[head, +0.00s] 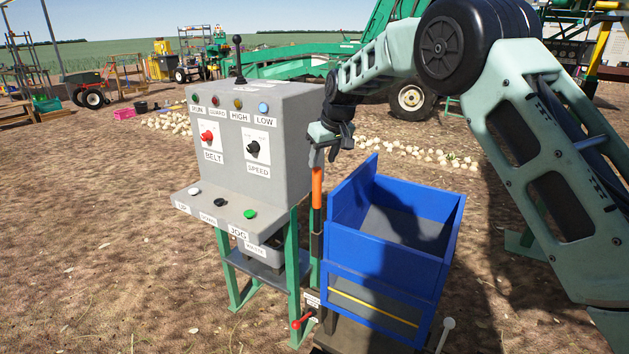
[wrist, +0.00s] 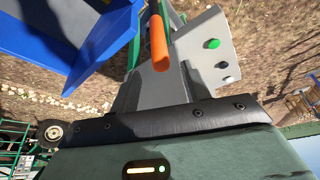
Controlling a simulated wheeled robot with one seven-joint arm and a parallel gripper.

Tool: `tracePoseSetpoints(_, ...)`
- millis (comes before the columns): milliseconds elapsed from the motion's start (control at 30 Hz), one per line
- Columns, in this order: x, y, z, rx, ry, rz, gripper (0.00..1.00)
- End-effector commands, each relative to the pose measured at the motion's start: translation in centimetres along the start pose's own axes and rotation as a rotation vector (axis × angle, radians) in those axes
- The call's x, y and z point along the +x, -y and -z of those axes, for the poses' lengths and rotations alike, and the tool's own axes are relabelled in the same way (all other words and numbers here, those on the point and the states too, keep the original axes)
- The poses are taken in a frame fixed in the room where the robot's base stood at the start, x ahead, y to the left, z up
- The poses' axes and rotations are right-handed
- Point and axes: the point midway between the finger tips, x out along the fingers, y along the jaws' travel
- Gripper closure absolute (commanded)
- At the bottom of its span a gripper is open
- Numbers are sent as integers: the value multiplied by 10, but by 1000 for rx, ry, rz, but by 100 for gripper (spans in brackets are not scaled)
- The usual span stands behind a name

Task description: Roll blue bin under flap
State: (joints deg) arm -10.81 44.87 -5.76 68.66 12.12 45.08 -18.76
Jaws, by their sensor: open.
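The blue bin (head: 375,262) stands to the right of the control stand in the head view, on a dark low base. It is open at the top and its grey inside looks empty; a yellow stripe crosses its front. Its blue wall also shows at the upper left of the wrist view (wrist: 75,50). My gripper (head: 322,150) is open, just above an upright orange handle (head: 316,188) between the bin and the control stand. The handle also shows in the wrist view (wrist: 158,43). I cannot tell whether they touch. I cannot make out a flap.
The grey control stand (head: 265,140) is close on the left, with buttons and knobs. A red-tipped lever (head: 303,320) and a white-knobbed lever (head: 447,324) stand low by the bin. Onions (head: 415,150) lie in a row behind; bare ground is at the lower left.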

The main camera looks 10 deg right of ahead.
Motion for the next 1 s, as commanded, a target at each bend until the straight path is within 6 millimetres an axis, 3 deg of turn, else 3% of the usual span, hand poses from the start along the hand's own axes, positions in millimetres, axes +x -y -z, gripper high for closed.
tracePoseSetpoints(300,64,0,0,0,2,-1,53)
tracePoseSetpoints(500,90,0,0,0,1,0,53)
tracePoseSetpoints(933,100,0,0,0,-1,0,53)
tracePoseSetpoints(1000,100,0,0,0,-1,0,70)
